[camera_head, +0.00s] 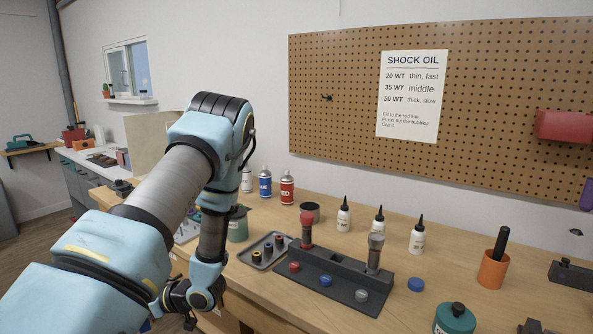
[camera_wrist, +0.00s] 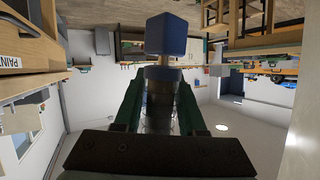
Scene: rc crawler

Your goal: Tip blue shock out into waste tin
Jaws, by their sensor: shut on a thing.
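My gripper (camera_wrist: 158,97) is shut on the blue shock (camera_wrist: 166,36), a clear cylinder with a blue block at its end. In the wrist view the cylinder lies between the two dark green fingers, and the room appears upside down. In the head view my gripper (camera_head: 172,300) is low, at the table's front edge, and the shock is mostly hidden there. A green tin (camera_head: 238,226), perhaps the waste tin, stands on the table right of my forearm, partly hidden by it. The gripper is below and left of this tin in the picture, apart from it.
A dark stand (camera_head: 335,283) holds a red-topped shock (camera_head: 306,230) and a clear shock (camera_head: 375,252), with coloured caps in front. A small tray (camera_head: 262,262) lies left of it.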

